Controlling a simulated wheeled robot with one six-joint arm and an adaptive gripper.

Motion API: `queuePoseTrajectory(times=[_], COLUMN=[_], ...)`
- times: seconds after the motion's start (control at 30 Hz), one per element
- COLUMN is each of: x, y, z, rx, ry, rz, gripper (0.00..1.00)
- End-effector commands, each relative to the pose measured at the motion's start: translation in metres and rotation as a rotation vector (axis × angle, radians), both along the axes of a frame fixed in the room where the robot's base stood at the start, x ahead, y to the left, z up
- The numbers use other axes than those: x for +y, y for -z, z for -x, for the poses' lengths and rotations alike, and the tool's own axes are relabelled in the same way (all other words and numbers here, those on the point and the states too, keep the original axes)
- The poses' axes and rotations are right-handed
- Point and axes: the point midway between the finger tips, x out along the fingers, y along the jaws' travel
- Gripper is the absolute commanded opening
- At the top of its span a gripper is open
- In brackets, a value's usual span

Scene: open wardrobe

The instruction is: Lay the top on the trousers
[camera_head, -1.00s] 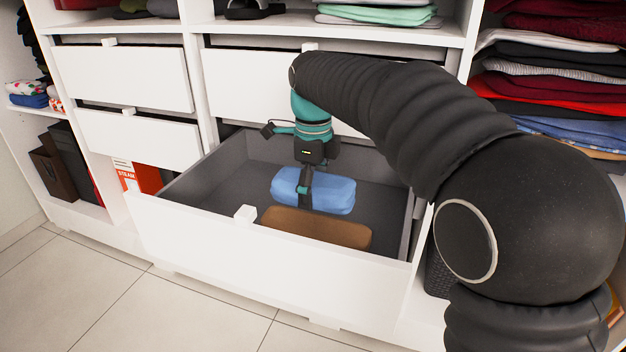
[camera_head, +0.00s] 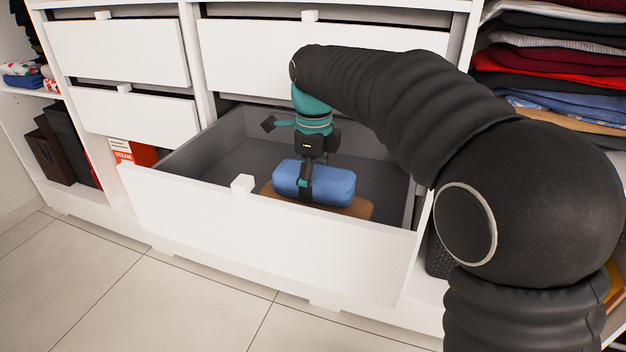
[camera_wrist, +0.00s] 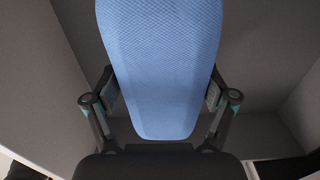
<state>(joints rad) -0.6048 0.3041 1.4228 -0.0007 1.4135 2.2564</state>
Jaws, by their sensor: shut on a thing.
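The top is a blue folded bundle (camera_head: 333,186) inside the open drawer, and it fills the middle of the wrist view (camera_wrist: 160,60). My gripper (camera_head: 305,190) is shut on it, with one finger on each side in the wrist view. The trousers look like the brown folded bundle (camera_head: 360,208) in the drawer near its front panel. The blue top is over the brown trousers and hides most of them. I cannot tell whether the two touch.
The open drawer's white front panel (camera_head: 270,240) with a small knob (camera_head: 242,184) stands in front of the clothes. Its grey floor (camera_head: 375,173) is clear behind. Closed drawers (camera_head: 115,50) are above and left. Stacked clothes (camera_head: 550,70) lie on shelves at right.

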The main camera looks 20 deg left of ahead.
Motion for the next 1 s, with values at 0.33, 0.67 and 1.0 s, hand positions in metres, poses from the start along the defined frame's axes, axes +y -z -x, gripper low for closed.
queuePoseTrajectory(times=[0.33,0.67,1.0], x=[0.0001,0.0001,0.0001], y=[0.0041,0.0071,0.0074], z=[0.0001,0.0001,0.0001], rx=[0.0,0.0,0.0], ry=[0.0,0.0,0.0], rz=[0.0,0.0,0.0], gripper=[0.45,0.99,1.0])
